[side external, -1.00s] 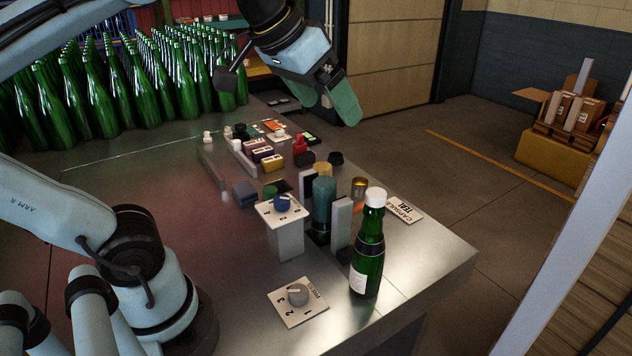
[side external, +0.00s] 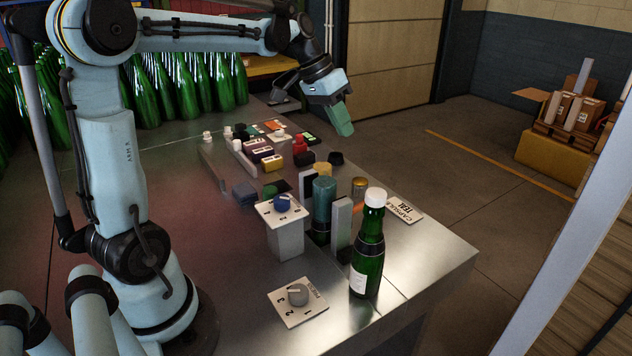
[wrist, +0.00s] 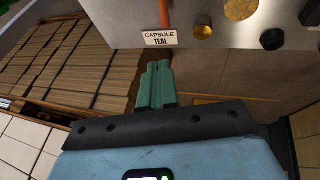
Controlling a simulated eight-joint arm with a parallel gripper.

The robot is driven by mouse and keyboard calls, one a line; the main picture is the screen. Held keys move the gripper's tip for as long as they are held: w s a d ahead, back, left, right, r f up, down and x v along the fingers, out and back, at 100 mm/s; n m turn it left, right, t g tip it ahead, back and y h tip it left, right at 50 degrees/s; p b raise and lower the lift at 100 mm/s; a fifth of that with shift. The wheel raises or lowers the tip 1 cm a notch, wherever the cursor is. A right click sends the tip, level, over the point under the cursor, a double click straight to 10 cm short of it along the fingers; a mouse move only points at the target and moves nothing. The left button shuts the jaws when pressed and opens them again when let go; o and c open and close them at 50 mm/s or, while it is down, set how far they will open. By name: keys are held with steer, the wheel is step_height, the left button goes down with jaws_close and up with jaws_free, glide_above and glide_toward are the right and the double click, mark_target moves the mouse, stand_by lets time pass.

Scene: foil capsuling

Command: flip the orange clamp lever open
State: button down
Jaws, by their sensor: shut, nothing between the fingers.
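My gripper (side external: 344,129) hangs in the air beyond the far right edge of the metal table, its teal fingers pointing down. In the wrist view my gripper's fingers (wrist: 156,68) are together and empty. An orange-brown bar (wrist: 164,12) stands out at the top of the wrist view, above the "CAPSULE TEAL" card (wrist: 160,39). It may be the clamp lever; I cannot tell whether it is open or closed. The bar is apart from my fingers.
A green bottle with a white cap (side external: 369,250) stands near the table's front right edge. A teal cylinder (side external: 324,203), a pale upright plate (side external: 341,222) and a dial post (side external: 285,238) stand beside it. Several green bottles fill the back left. Bare table (side external: 420,265) lies right of the bottle.

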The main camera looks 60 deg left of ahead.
mark_target(356, 211)
steer(key=a+f, duration=0.2)
steer(key=w+a+f+h, duration=0.1)
steer(key=a+f, duration=0.2)
steer(key=a+f+m+h, duration=0.1)
steer(key=a+f, duration=0.1)
steer(key=shift+w+a+f, duration=0.15)
steer(key=shift+a+f, duration=0.05)
steer(key=shift+f, duration=0.15)
steer(key=x, duration=1)
steer(key=shift+w+d, duration=0.15)
steer(key=shift+d+f, duration=0.2)
steer(key=shift+d, duration=1.05)
steer(key=shift+d+f, duration=0.1)
steer(key=shift+d, duration=0.55)
